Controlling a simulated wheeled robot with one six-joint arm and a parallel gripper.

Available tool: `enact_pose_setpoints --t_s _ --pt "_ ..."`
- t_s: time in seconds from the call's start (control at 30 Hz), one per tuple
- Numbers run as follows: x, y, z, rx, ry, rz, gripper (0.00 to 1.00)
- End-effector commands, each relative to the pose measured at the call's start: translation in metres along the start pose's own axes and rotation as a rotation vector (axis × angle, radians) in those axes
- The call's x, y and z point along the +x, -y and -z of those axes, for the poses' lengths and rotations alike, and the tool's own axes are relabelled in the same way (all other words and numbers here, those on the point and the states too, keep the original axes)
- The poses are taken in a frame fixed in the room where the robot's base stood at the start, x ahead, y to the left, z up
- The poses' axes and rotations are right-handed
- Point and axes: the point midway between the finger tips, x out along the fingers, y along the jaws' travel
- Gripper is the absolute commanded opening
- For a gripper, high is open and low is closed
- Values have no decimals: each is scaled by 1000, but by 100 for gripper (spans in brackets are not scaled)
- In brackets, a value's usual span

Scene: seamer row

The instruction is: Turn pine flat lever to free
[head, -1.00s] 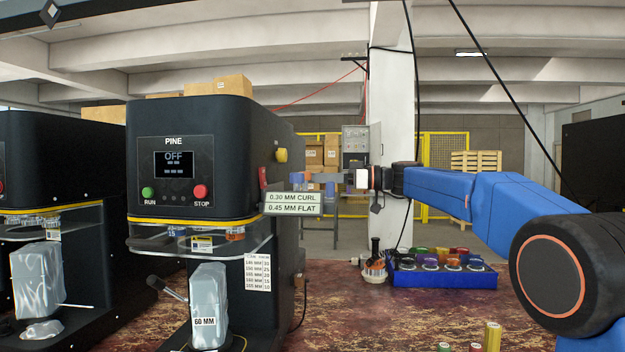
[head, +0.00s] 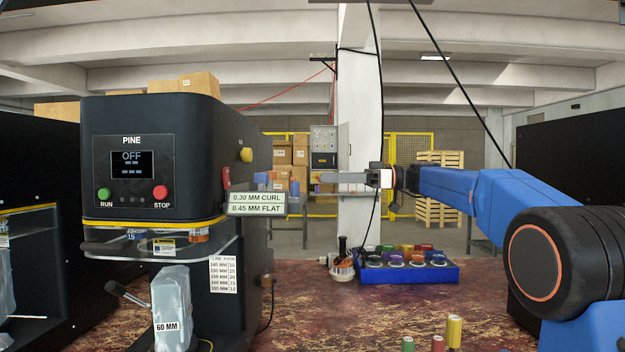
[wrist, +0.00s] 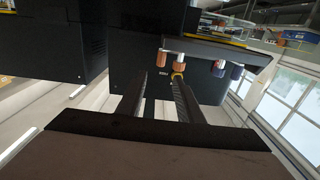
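The Pine machine (head: 150,160) stands at the left in the head view, its screen reading OFF. A sign (head: 257,203) on its right side reads 0.30 MM CURL and 0.45 MM FLAT. Small orange and blue pieces (head: 265,178) show just above the sign; I cannot tell whether they are levers, nor which is the flat lever or its setting. My gripper (head: 325,178) points left, apart from the machine. In the wrist view my gripper (wrist: 169,80) is open and empty.
A yellow knob (head: 246,155) is on the machine's side. A blue tray (head: 410,272) of several coloured jars and a white-based tool (head: 342,262) stand on the worn red table (head: 310,310). Several small cylinders (head: 454,331) stand at the front. A pillar (head: 358,120) rises behind.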

Motion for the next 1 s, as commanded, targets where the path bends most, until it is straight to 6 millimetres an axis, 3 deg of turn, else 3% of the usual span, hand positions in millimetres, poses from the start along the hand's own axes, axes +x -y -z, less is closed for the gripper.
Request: enact_pose_setpoints --t_s 0.27,0.77,0.87,1.0 --pt "-26 0 0 0 0 -1 33" --pt "-27 0 0 2 2 -1 33" --pt "-26 8 -4 27 23 -10 33" --pt "-23 33 -23 130 112 -53 33"
